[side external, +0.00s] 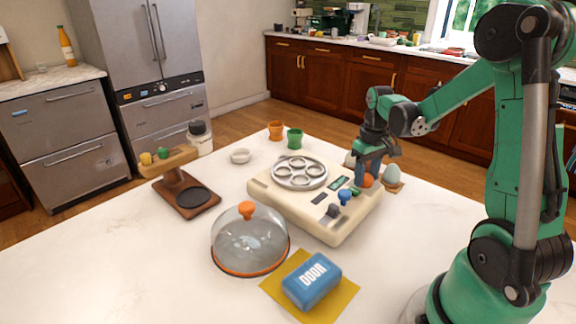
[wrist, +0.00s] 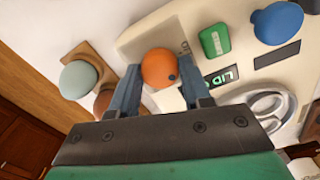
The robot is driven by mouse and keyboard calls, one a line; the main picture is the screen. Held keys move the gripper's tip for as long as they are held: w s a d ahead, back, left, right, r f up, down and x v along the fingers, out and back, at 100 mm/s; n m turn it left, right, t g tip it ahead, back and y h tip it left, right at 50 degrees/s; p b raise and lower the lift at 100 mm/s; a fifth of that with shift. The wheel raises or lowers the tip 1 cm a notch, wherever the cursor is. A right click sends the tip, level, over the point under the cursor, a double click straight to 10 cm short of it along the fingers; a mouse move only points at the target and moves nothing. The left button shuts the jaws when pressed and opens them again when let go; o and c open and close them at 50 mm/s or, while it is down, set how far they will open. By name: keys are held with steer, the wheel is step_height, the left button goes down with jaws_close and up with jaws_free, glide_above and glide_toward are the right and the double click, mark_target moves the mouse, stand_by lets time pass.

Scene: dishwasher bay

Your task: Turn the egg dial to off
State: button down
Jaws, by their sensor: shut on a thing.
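A cream egg-cooker-like appliance (side external: 322,228) stands on the counter. I cannot read which dial is marked for eggs. My gripper (side external: 368,168) points down over the panel's far right corner, shut on the orange dial. In the wrist view the orange dial (wrist: 160,68) sits between my two fingers (wrist: 160,80), with a small dark dot on its lower right. The dial's setting marks are not legible.
A green button (wrist: 214,39), a display reading LID (wrist: 222,77) and the blue knob (wrist: 277,22) lie close by. A pale egg (side external: 391,174) in a holder stands beside my gripper. A glass dome (side external: 249,243) and a blue box (side external: 311,282) stand in front.

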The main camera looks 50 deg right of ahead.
mark_target(366, 177)
steer(key=n, duration=0.4)
steer(key=shift+n, duration=1.9)
steer(key=shift+c, duration=2)
jaws_free()
steer(key=shift+r, duration=2.8)
